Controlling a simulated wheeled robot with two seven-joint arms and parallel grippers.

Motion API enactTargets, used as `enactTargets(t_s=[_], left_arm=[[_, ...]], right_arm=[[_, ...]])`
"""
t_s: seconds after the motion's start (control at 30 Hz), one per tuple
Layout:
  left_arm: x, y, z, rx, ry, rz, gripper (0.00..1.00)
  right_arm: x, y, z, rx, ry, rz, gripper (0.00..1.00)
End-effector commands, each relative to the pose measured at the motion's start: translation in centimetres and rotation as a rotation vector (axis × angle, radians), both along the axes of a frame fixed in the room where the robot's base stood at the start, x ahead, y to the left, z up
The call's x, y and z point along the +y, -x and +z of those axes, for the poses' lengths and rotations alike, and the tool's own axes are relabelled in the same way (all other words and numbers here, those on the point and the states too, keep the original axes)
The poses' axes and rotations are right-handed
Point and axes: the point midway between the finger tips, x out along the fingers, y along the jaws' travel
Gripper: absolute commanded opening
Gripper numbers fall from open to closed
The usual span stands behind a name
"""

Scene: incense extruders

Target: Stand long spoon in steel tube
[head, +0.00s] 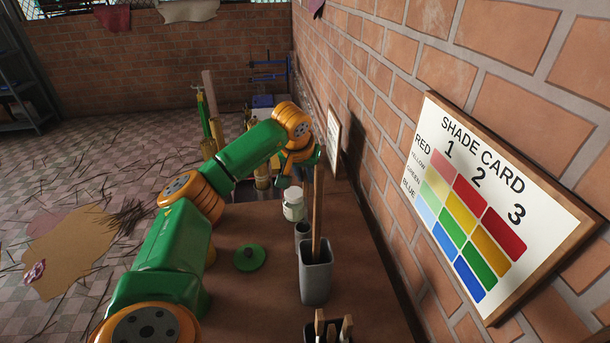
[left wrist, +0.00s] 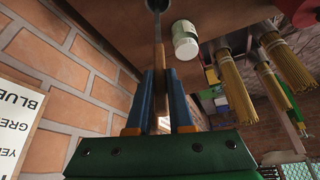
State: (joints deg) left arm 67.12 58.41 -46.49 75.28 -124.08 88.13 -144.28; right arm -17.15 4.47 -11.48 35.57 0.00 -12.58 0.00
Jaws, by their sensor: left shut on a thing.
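A long wooden spoon (head: 317,205) hangs nearly upright from my left gripper (head: 312,160), which is shut on it. In the left wrist view the spoon (left wrist: 159,55) runs between the blue fingers toward a round dark opening at the top edge. A small round grey steel tube (head: 301,232) stands on the table between the white jar and a taller square grey pot (head: 316,275). In the head view the spoon's lower end overlaps the square pot's mouth. I cannot tell whether it is inside or above an opening. My right gripper is out of view.
A white jar (head: 293,204) stands behind the tube. A green lid (head: 249,258) lies left of the pot on the brown table (head: 255,300). A dark holder with wooden handles (head: 328,331) is at the front. Bundled sticks (left wrist: 229,83) stand behind. The brick wall is close on the right.

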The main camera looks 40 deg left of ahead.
Motion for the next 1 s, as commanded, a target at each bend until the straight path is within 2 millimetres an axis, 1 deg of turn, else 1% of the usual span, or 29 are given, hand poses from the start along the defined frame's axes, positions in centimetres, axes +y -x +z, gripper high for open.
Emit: enactTargets(t_s=[0.03,0.13,0.4,0.5,0.57,0.67,0.8,0.9,1.0], left_arm=[[0.0,0.0,0.0,0.0,0.0,0.0,0.22],[0.0,0.0,0.0,0.0,0.0,0.0,0.49],[0.0,0.0,0.0,0.0,0.0,0.0,0.49],[-0.1,0.2,0.6,0.0,0.0,0.001,0.49],[-0.3,0.5,1.5,-0.003,0.001,0.0,0.49],[-0.8,1.4,3.7,-0.005,-0.001,-0.002,0.49],[-1.6,2.8,7.1,-0.006,0.0,-0.001,0.49],[-2.1,3.7,9.1,-0.005,0.0,0.0,0.49],[-2.4,4.3,10.3,-0.002,0.001,0.0,0.49]], right_arm=[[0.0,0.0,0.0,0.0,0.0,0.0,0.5],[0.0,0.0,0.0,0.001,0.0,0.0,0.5],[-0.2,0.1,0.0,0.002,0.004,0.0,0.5],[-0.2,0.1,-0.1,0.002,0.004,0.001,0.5],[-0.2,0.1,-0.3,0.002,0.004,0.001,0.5],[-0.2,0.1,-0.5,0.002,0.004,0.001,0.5],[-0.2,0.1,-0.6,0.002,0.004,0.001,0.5],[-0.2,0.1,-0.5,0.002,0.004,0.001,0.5],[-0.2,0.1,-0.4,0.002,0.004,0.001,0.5]])
